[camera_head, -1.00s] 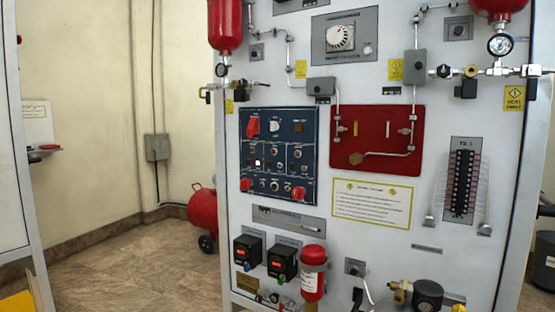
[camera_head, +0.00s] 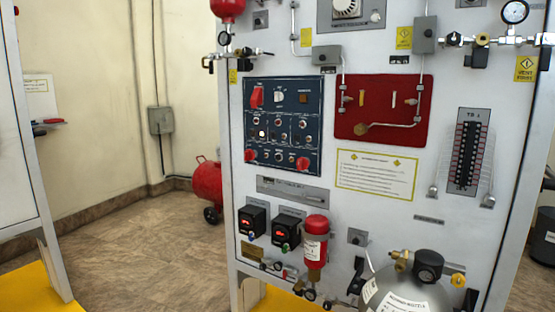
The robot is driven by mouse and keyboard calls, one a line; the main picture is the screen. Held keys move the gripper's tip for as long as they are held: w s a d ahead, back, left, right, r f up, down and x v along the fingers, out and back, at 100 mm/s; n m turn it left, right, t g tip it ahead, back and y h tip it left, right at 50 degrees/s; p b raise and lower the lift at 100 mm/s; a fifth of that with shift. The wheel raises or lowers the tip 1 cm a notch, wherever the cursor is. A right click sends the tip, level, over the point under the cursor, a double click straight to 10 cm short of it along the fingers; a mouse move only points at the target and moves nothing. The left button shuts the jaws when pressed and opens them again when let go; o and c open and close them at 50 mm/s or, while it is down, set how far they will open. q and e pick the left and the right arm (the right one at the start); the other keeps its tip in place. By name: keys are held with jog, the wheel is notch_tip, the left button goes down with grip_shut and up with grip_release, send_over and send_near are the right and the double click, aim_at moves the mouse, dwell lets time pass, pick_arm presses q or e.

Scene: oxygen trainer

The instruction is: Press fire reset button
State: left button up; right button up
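A white trainer panel (camera_head: 379,213) stands upright ahead of me. On its left side is a dark blue control panel (camera_head: 267,140) with red knobs, small round buttons and switches, and one lit white button (camera_head: 262,134). A square orange-brown button (camera_head: 303,98) sits at its upper right. The labels are too small to read, so I cannot tell which control is the fire reset button. Neither of my grippers is in the head view.
A red plate with piping (camera_head: 379,91) is right of the control panel. Below are two black boxes with red displays, a red bottle (camera_head: 315,243) and a grey-white cylinder (camera_head: 402,290). A red tank (camera_head: 207,182) stands behind left. Floor at left is clear.

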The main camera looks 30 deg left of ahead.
pick_arm(q)
grip_shut()
dwell(1.1)
